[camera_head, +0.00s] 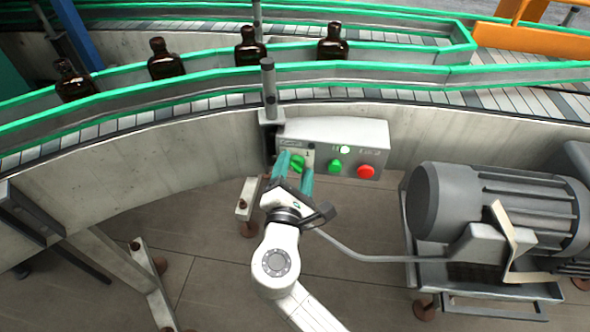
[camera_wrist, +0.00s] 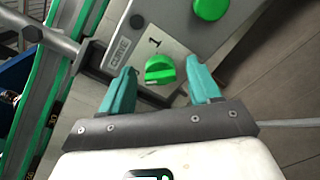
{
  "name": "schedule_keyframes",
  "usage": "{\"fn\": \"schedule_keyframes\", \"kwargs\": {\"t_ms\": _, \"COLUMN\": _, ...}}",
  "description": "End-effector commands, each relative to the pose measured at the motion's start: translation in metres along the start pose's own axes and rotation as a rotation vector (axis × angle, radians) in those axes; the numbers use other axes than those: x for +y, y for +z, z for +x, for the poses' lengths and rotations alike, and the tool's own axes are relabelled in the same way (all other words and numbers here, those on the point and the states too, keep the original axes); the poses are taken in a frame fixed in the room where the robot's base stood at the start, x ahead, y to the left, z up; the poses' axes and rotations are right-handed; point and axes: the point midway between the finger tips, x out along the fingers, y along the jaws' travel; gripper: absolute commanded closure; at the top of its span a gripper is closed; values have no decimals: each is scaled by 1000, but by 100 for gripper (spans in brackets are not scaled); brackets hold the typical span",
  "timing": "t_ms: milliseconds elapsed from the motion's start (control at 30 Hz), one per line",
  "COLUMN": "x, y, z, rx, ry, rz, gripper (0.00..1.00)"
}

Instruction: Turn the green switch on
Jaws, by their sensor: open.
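The green switch (camera_wrist: 160,70) is a round rotary knob below a label with a "1" on a grey control box. In the wrist view it sits between my gripper's two teal fingers, with a gap on each side. My gripper (camera_wrist: 160,88) is open. In the head view my gripper (camera_head: 294,170) is at the left part of the control box (camera_head: 335,132), with the green switch (camera_head: 298,163) partly hidden between the fingers. I cannot tell how far the fingertips are from the box face.
A green button (camera_head: 335,166), a red button (camera_head: 366,171) and a lit green lamp (camera_head: 344,149) are on the box. A vertical post (camera_head: 268,85) stands at its left. Several amber bottles (camera_head: 166,60) stand on the conveyor behind. A grey motor (camera_head: 490,205) is at the right.

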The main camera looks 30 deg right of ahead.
Motion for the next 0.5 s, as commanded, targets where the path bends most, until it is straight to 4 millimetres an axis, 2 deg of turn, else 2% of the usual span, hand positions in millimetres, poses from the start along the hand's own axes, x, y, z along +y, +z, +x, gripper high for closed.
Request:
{"fn": "schedule_keyframes", "kwargs": {"t_ms": 233, "x": 0, "y": 0, "z": 0, "rx": 0, "ry": 0, "rz": 0, "gripper": 38}}
{"fn": "schedule_keyframes", "kwargs": {"t_ms": 500, "x": 0, "y": 0, "z": 0, "rx": 0, "ry": 0, "rz": 1, "gripper": 64}}
